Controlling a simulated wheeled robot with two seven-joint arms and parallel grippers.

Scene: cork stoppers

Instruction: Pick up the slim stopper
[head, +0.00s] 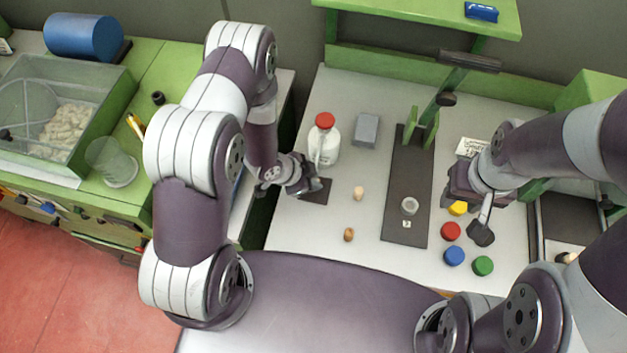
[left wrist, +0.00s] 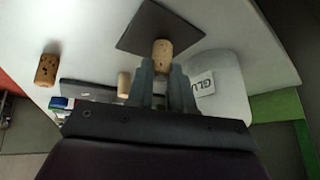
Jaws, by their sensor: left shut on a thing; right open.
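My left gripper (head: 312,186) is over a dark square mat (head: 316,198) beside a glue bottle. In the left wrist view, its fingers (left wrist: 161,80) are shut on a light brown cork stopper (left wrist: 162,54), with the mat (left wrist: 150,22) behind it. This held stopper is hidden in the head view. A pale stopper (head: 358,193) and a browner, speckled stopper (head: 348,234) stand apart on the table; they also show in the left wrist view, pale (left wrist: 124,84) and speckled (left wrist: 46,70). I cannot tell surely which is slimmest. My right gripper (head: 482,222) is open at the right.
The white bottle (head: 324,148) with a red cap stands close behind my left gripper. A grey block (head: 366,130) lies farther back. A dark press base (head: 405,232) stands mid-table. Red (head: 450,231), yellow (head: 458,208), blue (head: 454,256) and green (head: 483,266) discs lie near my right gripper.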

